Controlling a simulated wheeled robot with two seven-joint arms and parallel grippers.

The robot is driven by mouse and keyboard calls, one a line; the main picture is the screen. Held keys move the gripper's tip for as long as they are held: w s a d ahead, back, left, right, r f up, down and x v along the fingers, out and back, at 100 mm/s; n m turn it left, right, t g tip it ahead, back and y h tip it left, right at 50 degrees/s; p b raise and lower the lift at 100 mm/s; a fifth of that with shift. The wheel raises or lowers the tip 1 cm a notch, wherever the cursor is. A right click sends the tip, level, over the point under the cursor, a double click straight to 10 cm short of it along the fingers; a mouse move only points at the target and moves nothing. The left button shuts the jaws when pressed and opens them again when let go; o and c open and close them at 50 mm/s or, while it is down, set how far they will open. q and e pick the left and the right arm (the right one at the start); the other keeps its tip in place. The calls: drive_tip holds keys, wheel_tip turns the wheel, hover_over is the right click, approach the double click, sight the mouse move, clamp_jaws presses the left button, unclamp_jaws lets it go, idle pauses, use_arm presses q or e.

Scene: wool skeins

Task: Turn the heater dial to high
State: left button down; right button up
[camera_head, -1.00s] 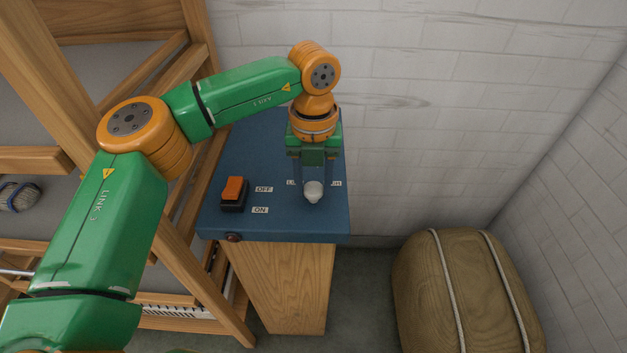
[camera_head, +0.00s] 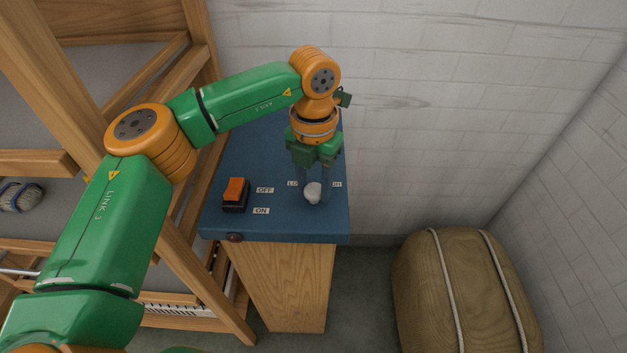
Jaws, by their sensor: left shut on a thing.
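The heater dial is a small white knob (camera_head: 312,193) on the blue panel top (camera_head: 270,150), between a label at its left that is partly hidden and one at its right ending in "GH". My left gripper (camera_head: 314,187) reaches down over the panel, its fingers around the knob and shut on it. The gripper is turned at an angle to the panel. The finger on the near side and the arm hide part of the labels. My right gripper is out of view.
An orange rocker switch (camera_head: 235,190) in a black base sits left of the dial, beside labels "OFF" and "ON". A wooden rack (camera_head: 185,250) stands at left. A brown bale (camera_head: 465,290) lies on the floor at right. A white brick wall is behind.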

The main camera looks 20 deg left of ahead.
sight(314, 189)
use_arm(q)
drive_tip(key=m+p, duration=0.1)
drive_tip(key=m, duration=1.1)
drive_tip(key=shift+w, duration=0.1)
drive_tip(key=shift+m, duration=0.4)
drive_tip(key=shift+c, duration=1.8)
unclamp_jaws()
wheel_tip(314, 189, up, 7)
drive_tip(key=shift+d+r, duration=0.1)
